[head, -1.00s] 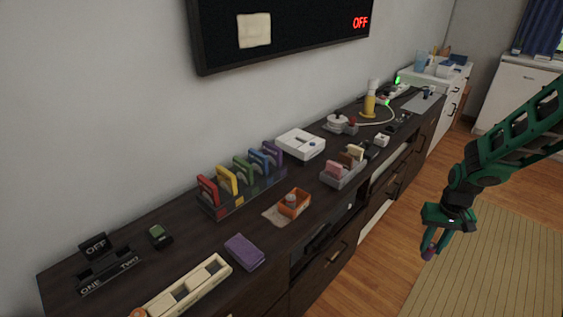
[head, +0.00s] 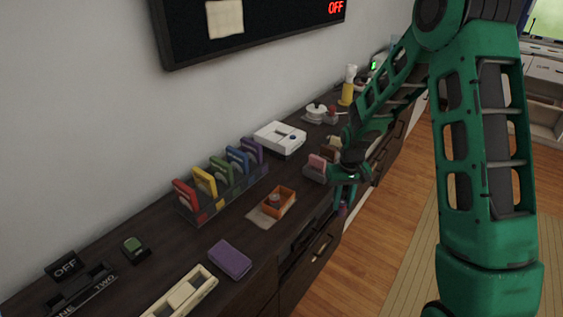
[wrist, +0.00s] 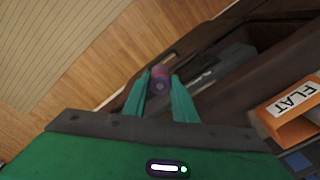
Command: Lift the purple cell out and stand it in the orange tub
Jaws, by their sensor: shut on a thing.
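My gripper (head: 343,196) is shut on the purple cell (wrist: 161,74), a small round-ended cylinder between the green fingertips (wrist: 160,90). In the head view the cell is a small purple spot (head: 343,208) below the fingers, out past the front edge of the dark cabinet. The orange tub (head: 287,206) stands on the cabinet top, to the left of my gripper, with a greyish cylinder inside. In the wrist view the tub (wrist: 297,128) shows at the right edge with a white label reading FLAT. The cell is apart from the tub.
A rack of coloured cards (head: 228,194) stands behind the tub, and a white device (head: 280,138) beyond it. A pinkish holder (head: 316,169) is close to my gripper. A purple box (head: 230,259) lies nearer. Open floor lies right of the cabinet (head: 191,243).

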